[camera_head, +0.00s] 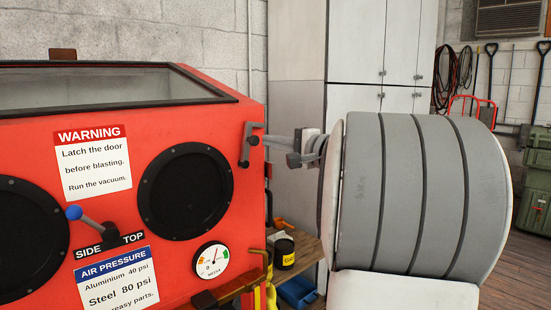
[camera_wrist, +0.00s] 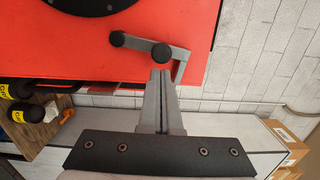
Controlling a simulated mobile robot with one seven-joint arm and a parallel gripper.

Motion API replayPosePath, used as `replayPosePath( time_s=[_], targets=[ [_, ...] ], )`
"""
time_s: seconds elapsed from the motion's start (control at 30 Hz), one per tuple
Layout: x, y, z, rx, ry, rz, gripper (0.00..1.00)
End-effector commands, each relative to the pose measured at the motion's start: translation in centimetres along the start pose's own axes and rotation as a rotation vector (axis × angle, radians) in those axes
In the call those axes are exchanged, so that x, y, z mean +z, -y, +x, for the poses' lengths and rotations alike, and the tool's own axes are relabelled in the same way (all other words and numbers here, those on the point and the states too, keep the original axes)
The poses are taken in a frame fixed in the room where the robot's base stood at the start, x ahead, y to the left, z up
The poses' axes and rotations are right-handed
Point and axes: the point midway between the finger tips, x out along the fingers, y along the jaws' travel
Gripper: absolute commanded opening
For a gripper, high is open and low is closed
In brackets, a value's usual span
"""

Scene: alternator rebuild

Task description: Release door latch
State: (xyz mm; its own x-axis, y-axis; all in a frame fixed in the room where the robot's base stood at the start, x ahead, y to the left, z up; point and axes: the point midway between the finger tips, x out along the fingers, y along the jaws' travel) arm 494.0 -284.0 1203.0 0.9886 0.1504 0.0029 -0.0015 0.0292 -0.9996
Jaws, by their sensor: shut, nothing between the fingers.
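The red blast cabinet (camera_head: 110,110) fills the left of the head view. A grey door latch (camera_head: 247,145) sits at the right edge of its front, by the corner. In the wrist view the latch handle (camera_wrist: 182,65) is a bent grey bar with a dark round knob at its near end and another dark knob to the left. My gripper (camera_head: 268,139) is shut and empty beside the latch, on its right. In the wrist view the fingertips (camera_wrist: 161,73) lie just below the near knob. I cannot tell whether they touch it.
A selector lever with a blue knob (camera_head: 74,212), a pressure gauge (camera_head: 211,260) and round glove ports (camera_head: 186,190) are on the cabinet front. A wooden bench (camera_head: 305,252) with a dark can (camera_head: 284,252) stands behind. Pale cupboards (camera_head: 355,55) stand at the back.

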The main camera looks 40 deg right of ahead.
Motion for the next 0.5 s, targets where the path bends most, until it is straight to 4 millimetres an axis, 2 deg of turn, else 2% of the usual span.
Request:
replayPosePath(
  time_s=[0.5],
  targets=[
    [0.36,0.25,0.03,0.005,-0.001,-0.062,0.00]
  ],
)
